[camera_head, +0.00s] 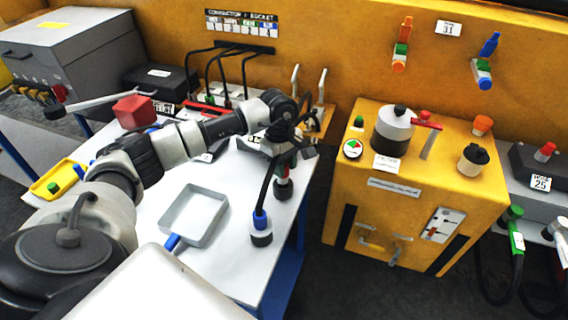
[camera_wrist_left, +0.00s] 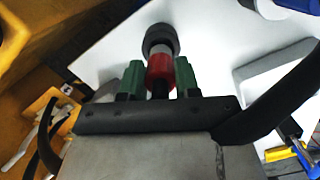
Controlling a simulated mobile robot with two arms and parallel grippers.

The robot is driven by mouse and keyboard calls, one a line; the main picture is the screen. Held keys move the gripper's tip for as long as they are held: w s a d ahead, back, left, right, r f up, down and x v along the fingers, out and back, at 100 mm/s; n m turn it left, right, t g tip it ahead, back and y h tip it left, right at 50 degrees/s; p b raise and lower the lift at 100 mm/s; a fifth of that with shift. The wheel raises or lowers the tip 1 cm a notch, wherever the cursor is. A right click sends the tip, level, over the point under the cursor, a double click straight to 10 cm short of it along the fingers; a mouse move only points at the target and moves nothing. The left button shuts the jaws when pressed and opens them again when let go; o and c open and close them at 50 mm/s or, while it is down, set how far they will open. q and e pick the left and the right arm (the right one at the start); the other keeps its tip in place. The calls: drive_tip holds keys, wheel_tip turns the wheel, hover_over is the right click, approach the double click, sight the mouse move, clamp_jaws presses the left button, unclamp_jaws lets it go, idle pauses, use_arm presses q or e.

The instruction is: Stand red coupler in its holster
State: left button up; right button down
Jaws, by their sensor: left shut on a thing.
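My left gripper (camera_head: 288,158) reaches over the right edge of the white table. In the left wrist view its green fingertips (camera_wrist_left: 159,80) are shut on the red coupler (camera_wrist_left: 159,66). In the head view the red coupler (camera_head: 281,172) is mostly hidden by the gripper. A dark round holster (camera_head: 284,192) with a pale collar is directly below the coupler; it also shows beyond the coupler in the left wrist view (camera_wrist_left: 160,38). The coupler lines up with it, but I cannot tell whether it is seated. My right gripper is not in view.
A blue coupler (camera_head: 260,218) with a black hose stands in a similar holster nearer the table's front. A grey tray (camera_head: 194,215) lies left of it. A yellow machine (camera_head: 415,200) stands right of the table, across a gap. A red block (camera_head: 134,112) is at the back left.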

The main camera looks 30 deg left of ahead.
use_arm(q)
drive_tip(key=shift+b, duration=0.7)
idle(1.5)
drive_tip(key=shift+f+b, duration=0.45)
drive_tip(key=shift+f, duration=0.1)
drive_tip(key=shift+f+b, duration=1.8)
drive_tip(key=shift+f, duration=0.25)
drive_tip(key=o, duration=1.1)
drive_tip(key=shift+s, duration=0.15)
drive_tip(key=shift+c, duration=0.2)
drive_tip(key=shift+w, duration=0.2)
drive_tip(key=r, duration=0.3)
drive_tip(key=a+r+b, duration=0.1)
drive_tip(key=r, duration=0.6)
drive_tip(key=shift+w+a+r+b, duration=0.1)
drive_tip(key=shift+a+r+b, duration=0.05)
drive_tip(key=shift+r+b, duration=0.15)
drive_tip(key=shift+f, duration=0.1)
